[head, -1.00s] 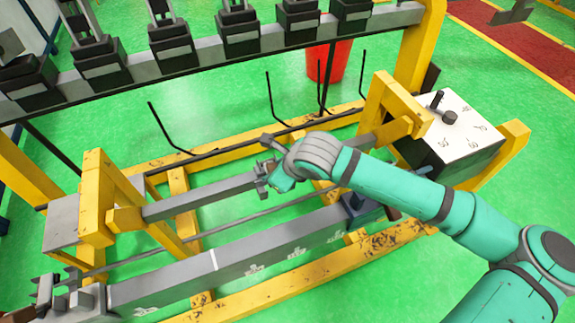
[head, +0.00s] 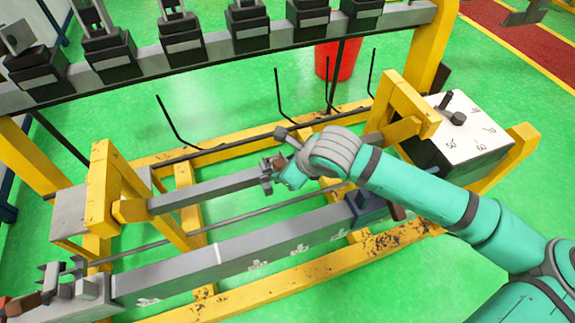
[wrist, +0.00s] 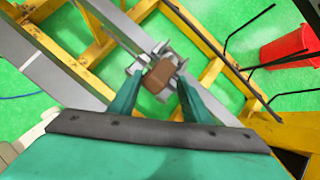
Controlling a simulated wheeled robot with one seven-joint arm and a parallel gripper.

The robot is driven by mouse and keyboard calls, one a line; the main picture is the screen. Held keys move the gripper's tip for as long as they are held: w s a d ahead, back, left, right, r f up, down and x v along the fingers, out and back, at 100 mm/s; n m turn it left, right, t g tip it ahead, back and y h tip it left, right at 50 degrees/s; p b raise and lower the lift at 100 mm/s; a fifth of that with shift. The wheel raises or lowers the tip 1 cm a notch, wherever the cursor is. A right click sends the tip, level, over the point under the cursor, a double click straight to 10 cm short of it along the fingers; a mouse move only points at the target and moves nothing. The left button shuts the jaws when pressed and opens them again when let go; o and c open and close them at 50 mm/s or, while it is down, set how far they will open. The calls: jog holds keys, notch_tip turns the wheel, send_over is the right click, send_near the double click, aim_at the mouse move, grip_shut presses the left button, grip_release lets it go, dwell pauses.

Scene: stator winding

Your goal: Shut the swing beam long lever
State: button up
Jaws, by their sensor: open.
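The swing beam (head: 215,189) is a long grey bar spanning the yellow frame in the head view. A grey metal latch fitting (head: 266,178) sits near its middle. A brown block-shaped handle end (wrist: 160,76) shows at this fitting in the wrist view, also in the head view (head: 277,162); I take it as the lever's grip. My gripper (wrist: 158,80) is open, with its two teal fingers either side of the brown block. I cannot tell whether they touch it. In the head view my gripper (head: 280,176) is partly hidden by my wrist.
A thicker grey beam (head: 240,260) runs in front, low on the frame. A white-topped dial box (head: 470,125) stands to the right. Thin black hooked rods (head: 180,125) rise behind the beam, and a red bin (head: 335,60) stands further back. Yellow frame posts (head: 102,190) flank the work area.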

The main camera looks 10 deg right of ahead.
jog(key=v, duration=0.8)
jog(key=shift+s+a, duration=0.2)
jog(key=shift+w, duration=0.1)
